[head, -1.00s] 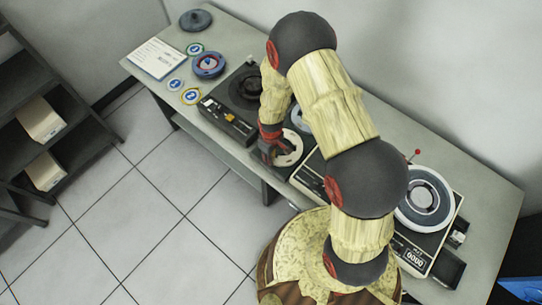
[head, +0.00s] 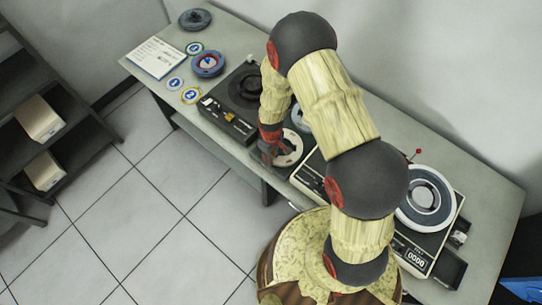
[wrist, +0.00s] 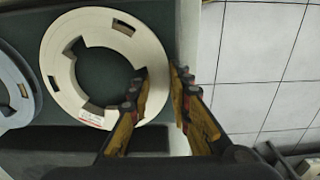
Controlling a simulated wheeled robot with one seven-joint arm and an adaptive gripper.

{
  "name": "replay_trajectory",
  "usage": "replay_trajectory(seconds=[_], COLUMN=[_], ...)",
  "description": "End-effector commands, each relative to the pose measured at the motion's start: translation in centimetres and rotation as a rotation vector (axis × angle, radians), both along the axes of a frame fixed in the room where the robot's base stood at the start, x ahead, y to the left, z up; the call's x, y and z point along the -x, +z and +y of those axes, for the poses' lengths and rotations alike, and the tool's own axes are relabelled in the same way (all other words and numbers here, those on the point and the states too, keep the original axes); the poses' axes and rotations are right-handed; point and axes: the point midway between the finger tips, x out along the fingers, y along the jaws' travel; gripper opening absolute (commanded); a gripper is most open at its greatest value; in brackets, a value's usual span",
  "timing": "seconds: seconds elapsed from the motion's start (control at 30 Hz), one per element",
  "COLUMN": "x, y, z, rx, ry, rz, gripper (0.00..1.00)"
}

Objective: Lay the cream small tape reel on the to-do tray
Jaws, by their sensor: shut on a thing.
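The cream small tape reel (wrist: 59,68) is a flat ring with a toothed centre hole and a small red-and-white label. In the wrist view it is over a dark green surface (wrist: 100,75). My gripper (wrist: 158,78) is shut on the reel's right rim, one finger at the hole side and one outside. In the head view the reel (head: 291,149) shows partly beside my gripper (head: 270,150), near the table's front edge. I cannot tell whether it touches the surface below. I cannot tell for sure which surface is the to-do tray.
A pale bluish reel (wrist: 12,92) is close on the left in the wrist view. A black tape machine (head: 228,122) stands left of my gripper, and a cream machine with a large white reel (head: 424,198) stands right. Blue reel (head: 208,64), round labels and a card (head: 155,58) occupy the far left end.

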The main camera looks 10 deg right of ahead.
Motion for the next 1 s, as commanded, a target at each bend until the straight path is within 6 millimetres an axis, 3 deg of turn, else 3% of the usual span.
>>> replay_trajectory(seconds=[0.23, 0.27, 0.6, 0.83, 1.0], x=[-0.04, -0.04, 0.0, 0.0, 0.04], y=[-0.55, -0.51, -0.48, -0.48, -0.5], z=[0.0, 0.0, 0.0, 0.0, 0.0], rx=[-0.001, -0.001, 0.0, 0.0, 0.001], ry=[0.0, 0.0, 0.0, 0.0, 0.0], rz=[-0.001, -0.001, 0.0, 0.0, 0.001], gripper=[0.0, 0.21, 0.4, 0.41, 0.31])
